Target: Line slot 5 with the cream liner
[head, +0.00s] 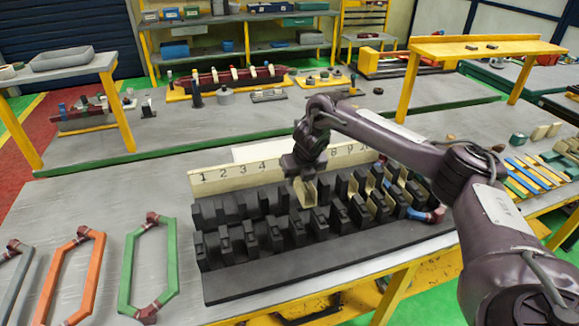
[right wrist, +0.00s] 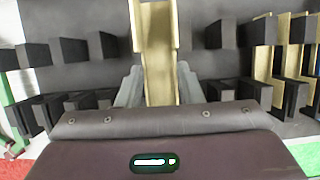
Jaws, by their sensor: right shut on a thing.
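The black slotted stator block (head: 300,262) lies on the table with two rows of teeth. A cream number strip (head: 225,180) stands behind it; 1 to 4 and 8, 9 are readable, and my arm hides the middle numbers. My right gripper (head: 303,178) is shut on a cream liner (head: 307,194), over the middle of the block. In the right wrist view the liner (right wrist: 158,60) runs lengthwise between the fingers, with black teeth on both sides. I cannot tell whether it touches the slot floor. My left gripper is not in view.
Other cream liners (head: 377,197) stand in slots at the block's right; they also show in the right wrist view (right wrist: 263,62). Green (head: 125,272), orange (head: 52,280) and grey coils lie at the left. More parts lie on the table at the right.

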